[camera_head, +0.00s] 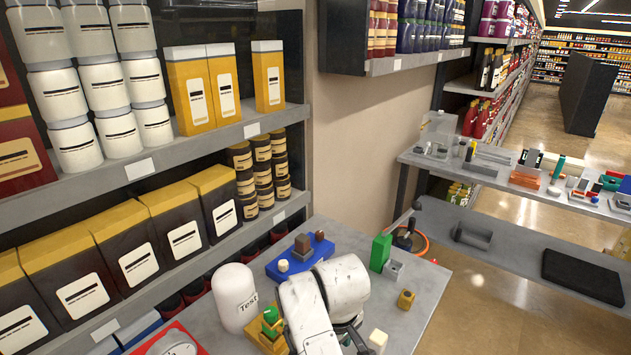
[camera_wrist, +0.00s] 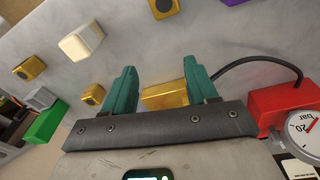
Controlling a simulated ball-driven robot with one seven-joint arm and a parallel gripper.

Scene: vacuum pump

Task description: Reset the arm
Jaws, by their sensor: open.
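My gripper (camera_wrist: 160,72) shows in the wrist view with its two teal fingers spread wide apart. Nothing is clamped between them. A gold block (camera_wrist: 165,95) shows between the fingers near their base; its distance below them is hard to tell. My white arm covers part of the bench in the head view, and the gripper itself is hidden there. The grey bench top (camera_head: 420,290) lies under the arm. A white tank marked "Test" (camera_head: 234,297) stands just left of the arm, with green and yellow parts (camera_head: 270,328) beside it.
A blue base (camera_head: 300,258) with a brown block lies behind the arm. A green block (camera_head: 380,252) and a small yellow block (camera_head: 406,299) are to the right. A red gauge unit (camera_wrist: 285,108) and a white block (camera_wrist: 82,41) flank the gripper. Stocked shelves (camera_head: 150,160) stand left.

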